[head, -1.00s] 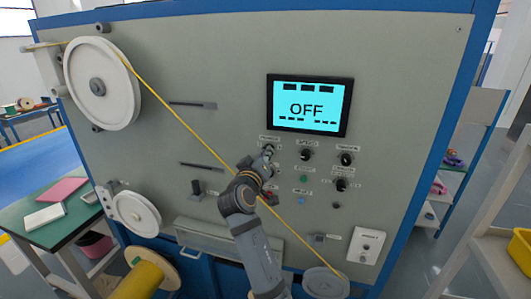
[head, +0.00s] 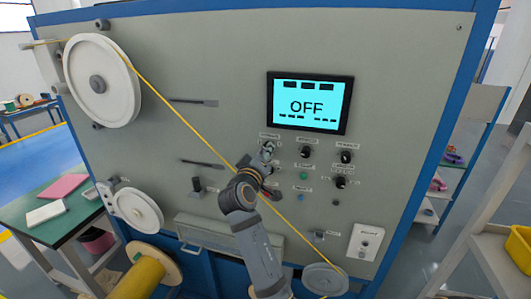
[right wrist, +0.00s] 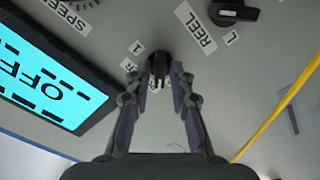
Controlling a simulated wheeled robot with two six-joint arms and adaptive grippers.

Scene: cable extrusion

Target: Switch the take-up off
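The grey machine panel (head: 225,62) carries a screen (head: 310,104) that reads OFF. The screen also shows in the right wrist view (right wrist: 42,82). My right gripper (head: 268,154) is at a black knob below and left of the screen, mostly hidden by the gripper in the head view. In the right wrist view the black knob (right wrist: 159,66) sits between the fingertips of my right gripper (right wrist: 160,78), which look closed in on its two sides. A REEL label (right wrist: 196,27) is beside it. My left gripper is not in view.
More black knobs (head: 306,152) and a green button (head: 303,175) lie right of the gripper. A yellow cable (head: 178,112) runs diagonally from the upper-left wheel (head: 120,85) to the lower wheel (head: 325,279), passing close to my right arm. A switch plate (head: 366,242) is lower right.

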